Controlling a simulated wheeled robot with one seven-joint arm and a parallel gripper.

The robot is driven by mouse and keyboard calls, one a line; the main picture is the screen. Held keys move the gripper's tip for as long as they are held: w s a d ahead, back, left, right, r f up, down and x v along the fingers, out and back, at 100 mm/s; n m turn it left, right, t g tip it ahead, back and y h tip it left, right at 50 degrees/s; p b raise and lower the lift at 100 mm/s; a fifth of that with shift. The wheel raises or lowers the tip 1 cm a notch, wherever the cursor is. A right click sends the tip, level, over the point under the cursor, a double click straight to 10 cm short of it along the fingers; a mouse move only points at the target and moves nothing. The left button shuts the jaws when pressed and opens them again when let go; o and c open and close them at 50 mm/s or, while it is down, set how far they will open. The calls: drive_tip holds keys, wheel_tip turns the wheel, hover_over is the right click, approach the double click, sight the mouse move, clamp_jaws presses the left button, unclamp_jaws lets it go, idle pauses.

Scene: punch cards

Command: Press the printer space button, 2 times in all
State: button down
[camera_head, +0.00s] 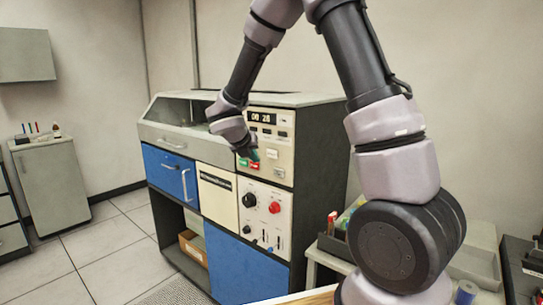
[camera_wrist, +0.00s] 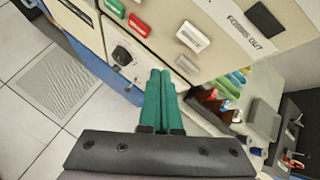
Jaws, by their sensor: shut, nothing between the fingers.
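The printer cabinet (camera_head: 320,150) has a cream upper panel with a small display. Below the display is a row of buttons: a green button (camera_head: 243,162), a red button (camera_head: 255,166) and a white button (camera_head: 280,173). The wrist view shows a green (camera_wrist: 115,8), a red (camera_wrist: 138,25) and a white (camera_wrist: 192,36) button, with another pale one (camera_wrist: 187,64) lower down. No readable label shows which is the space button. My gripper (camera_head: 253,155) is in front of this panel, its green fingers (camera_wrist: 160,73) together and empty. Contact with a button cannot be told.
A side table with a tray of colored items (camera_head: 335,240) stands at the right. Open tiled floor (camera_head: 90,250) lies left.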

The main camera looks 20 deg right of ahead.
sight(272, 154)
drive_tip(key=s+a, duration=0.2)
drive_tip(key=a, duration=0.1)
drive_tip(key=shift+s, duration=0.1)
idle(0.5)
drive_tip(key=shift+w+d, duration=0.85)
drive_tip(key=shift+d, duration=0.3)
drive_tip(key=shift+w+d, duration=0.9)
drive_tip(key=shift+d, duration=0.3)
drive_tip(key=shift+w+d, duration=0.85)
drive_tip(key=shift+d, duration=0.3)
drive_tip(key=shift+d, duration=0.1)
drive_tip(key=shift+w+d, duration=0.25)
